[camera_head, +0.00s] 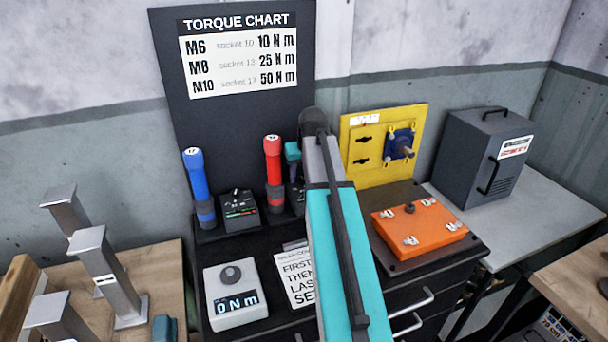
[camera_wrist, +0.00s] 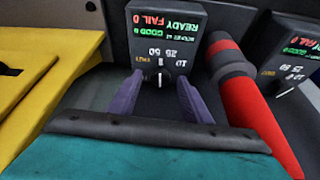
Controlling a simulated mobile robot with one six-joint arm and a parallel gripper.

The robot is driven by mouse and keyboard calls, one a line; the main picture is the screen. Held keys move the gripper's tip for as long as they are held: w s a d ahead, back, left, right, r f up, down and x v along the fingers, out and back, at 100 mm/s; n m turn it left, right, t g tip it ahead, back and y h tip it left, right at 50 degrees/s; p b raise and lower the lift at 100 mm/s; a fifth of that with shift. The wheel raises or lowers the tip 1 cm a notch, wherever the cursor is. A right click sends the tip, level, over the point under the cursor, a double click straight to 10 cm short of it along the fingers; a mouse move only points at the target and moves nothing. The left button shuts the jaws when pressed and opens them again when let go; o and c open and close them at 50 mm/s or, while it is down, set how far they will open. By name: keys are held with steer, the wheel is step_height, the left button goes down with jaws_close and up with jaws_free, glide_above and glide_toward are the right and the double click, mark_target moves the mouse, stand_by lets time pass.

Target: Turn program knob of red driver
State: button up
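In the wrist view the red driver's dark controller box (camera_wrist: 164,25) appears upside down, with lit READY and FAIL text and marks 10, 25 and 50. Its small program knob (camera_wrist: 159,77) is dark with a pale pointer line. My gripper (camera_wrist: 160,85) has its two purple-grey fingers apart, one on each side of the knob, with a gap seen between them. Whether they touch the knob is hard to tell. The red driver (camera_wrist: 245,90) stands beside the box, and also in the head view (camera_head: 273,168). In the head view my teal arm hides most of that box and my fingers.
A blue driver (camera_head: 198,185) and its controller box (camera_head: 239,209) stand left of the red driver. A yellow panel (camera_head: 362,160) and an orange box (camera_head: 420,229) are at right. A torque display (camera_head: 236,295) reads 0 Nm in front. A torque chart (camera_head: 238,60) hangs behind.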

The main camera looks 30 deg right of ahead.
steer(key=shift+r, duration=0.1)
steer(key=b+v, duration=0.1)
steer(key=v, duration=1.2)
steer(key=shift+s+r, duration=0.2)
steer(key=shift+r, duration=0.1)
steer(key=shift+c, duration=0.6)
